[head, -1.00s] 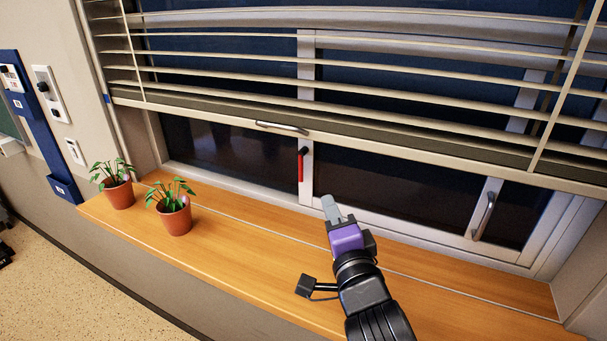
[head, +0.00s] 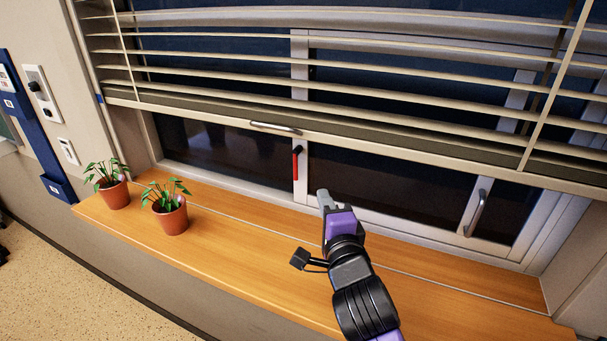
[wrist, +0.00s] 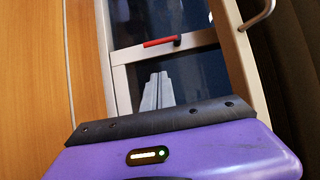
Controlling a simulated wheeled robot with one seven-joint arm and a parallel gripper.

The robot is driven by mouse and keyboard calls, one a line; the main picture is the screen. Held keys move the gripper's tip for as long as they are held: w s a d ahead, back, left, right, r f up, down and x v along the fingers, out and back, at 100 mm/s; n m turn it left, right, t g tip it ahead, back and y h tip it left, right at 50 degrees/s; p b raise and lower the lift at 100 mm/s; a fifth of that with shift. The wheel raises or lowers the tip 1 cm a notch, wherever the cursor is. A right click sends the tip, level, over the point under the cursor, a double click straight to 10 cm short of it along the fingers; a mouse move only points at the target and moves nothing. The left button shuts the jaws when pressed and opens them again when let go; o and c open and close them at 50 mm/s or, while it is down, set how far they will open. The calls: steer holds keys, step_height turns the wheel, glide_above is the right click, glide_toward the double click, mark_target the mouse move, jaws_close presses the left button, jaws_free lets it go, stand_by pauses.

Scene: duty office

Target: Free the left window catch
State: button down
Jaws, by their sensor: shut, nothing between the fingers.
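The window catch is a red handle (head: 296,164) with a dark pivot at its top, hanging straight down on the window's middle upright. It also shows in the wrist view as a red bar (wrist: 160,42) with its dark pivot at the right end. My gripper (head: 324,196) is shut and empty, to the right of and below the red handle, over the sill and apart from the handle. In the wrist view its grey fingers (wrist: 156,92) lie close together in front of the dark glass.
A half-lowered blind has a metal handle (head: 276,128) on its bottom rail, just above the catch. Another handle (head: 475,212) is on the right window frame. Two potted plants (head: 170,218) (head: 115,193) stand on the left of the wooden sill (head: 230,244). The sill between plants and arm is clear.

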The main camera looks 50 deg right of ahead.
steer(key=shift+w+d+p, duration=0.55)
steer(key=shift+w, duration=1)
steer(key=shift+w+d+p, duration=0.5)
steer(key=shift+w+p, duration=0.1)
steer(key=shift+w, duration=0.9)
steer(key=shift+w+d+p, duration=0.55)
steer(key=shift+w, duration=1)
steer(key=shift+f+b, duration=0.2)
steer(key=shift+b, duration=0.6)
steer(key=shift+m+b, duration=0.3)
steer(key=shift+b, duration=0.05)
